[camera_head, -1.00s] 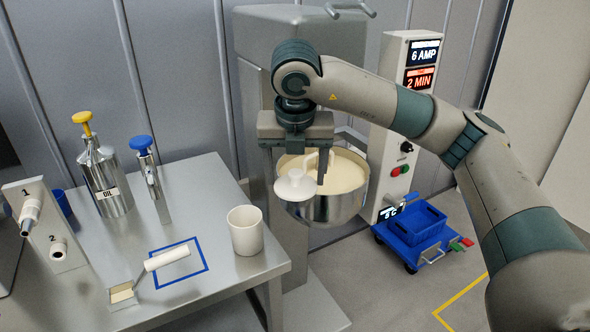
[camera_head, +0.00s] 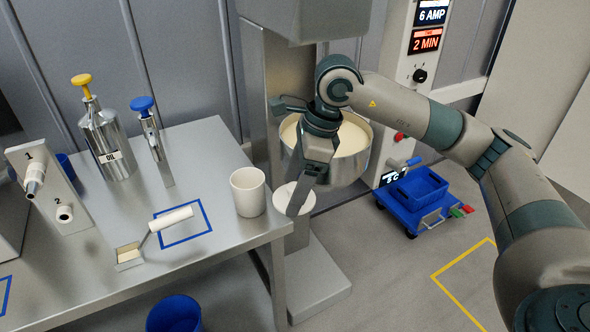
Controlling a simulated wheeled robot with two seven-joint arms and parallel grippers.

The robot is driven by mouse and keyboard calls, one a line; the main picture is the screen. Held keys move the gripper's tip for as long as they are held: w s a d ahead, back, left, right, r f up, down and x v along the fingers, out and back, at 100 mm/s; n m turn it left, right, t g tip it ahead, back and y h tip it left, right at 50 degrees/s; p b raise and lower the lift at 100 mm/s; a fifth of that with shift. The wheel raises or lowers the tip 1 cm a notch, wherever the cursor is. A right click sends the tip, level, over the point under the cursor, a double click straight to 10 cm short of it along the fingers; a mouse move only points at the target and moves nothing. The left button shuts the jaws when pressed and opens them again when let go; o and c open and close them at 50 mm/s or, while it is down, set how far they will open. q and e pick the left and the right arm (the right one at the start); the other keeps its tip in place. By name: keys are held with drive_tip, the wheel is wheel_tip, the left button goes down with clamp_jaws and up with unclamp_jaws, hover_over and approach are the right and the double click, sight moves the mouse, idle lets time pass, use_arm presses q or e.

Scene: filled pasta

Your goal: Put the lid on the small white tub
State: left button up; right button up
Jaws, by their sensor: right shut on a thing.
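The small white tub (camera_head: 248,193) stands upright and open on the steel table, near its right edge. My right gripper (camera_head: 298,198) is shut on the round white lid (camera_head: 282,194). It holds the lid to the right of the tub in the picture, apart from it and past the table's edge. The gripper's fingers hide part of the lid, including its knob. My left gripper is not in view.
The mixer bowl (camera_head: 351,150) of pale dough is just behind my right gripper. A blue cart (camera_head: 418,195) is on the floor.

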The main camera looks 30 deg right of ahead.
drive_tip(key=s+f+n+g, duration=0.1)
drive_tip(key=n, duration=0.2)
drive_tip(key=s+a+f+n+g, duration=0.1)
drive_tip(key=n, duration=0.2)
drive_tip(key=s+f+n, duration=0.1)
drive_tip(key=n, duration=0.2)
drive_tip(key=shift+a+f+g, duration=0.35)
drive_tip(key=shift+g, duration=0.05)
drive_tip(key=s+a+f+n+g+h, duration=0.2)
drive_tip(key=s+f+n+h, duration=0.1)
drive_tip(key=n, duration=1)
drive_tip(key=shift+s+f+n, duration=0.4)
drive_tip(key=shift+s+f, duration=0.5)
drive_tip(key=shift+s, duration=0.05)
drive_tip(key=shift+a, duration=0.15)
